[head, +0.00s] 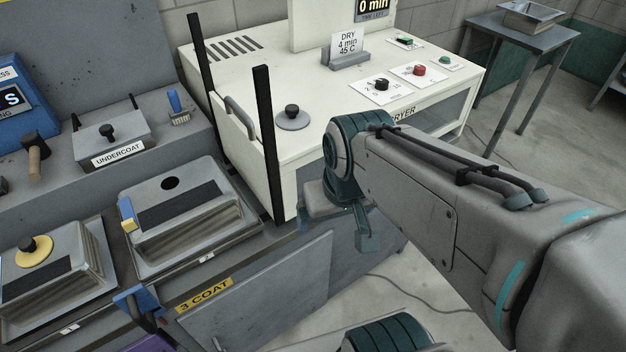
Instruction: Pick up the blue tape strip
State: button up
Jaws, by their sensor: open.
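I cannot clearly make out a blue tape strip in the head view. A blue piece (136,300) shows at the front edge of the sink counter, at the lower left; I cannot tell whether it is tape. My gripper (335,232) is open, below my arm's wrist and in front of the dryer. It is well to the right of the blue piece and apart from it. I see nothing between its fingers, though the wrist hides part of it.
The white dryer (245,65) stands behind my gripper, with two black posts (266,140) at its left. Lidded basins (178,235) fill the counter at left. A blue-handled brush (178,105) lies by the undercoat tray (112,135).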

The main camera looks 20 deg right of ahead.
aim_at(130, 224)
jog(key=u, duration=0.9)
jog(key=k, duration=0.5)
jog(key=u, duration=0.6)
jog(key=i, duration=0.6)
jog(key=z, duration=0.3)
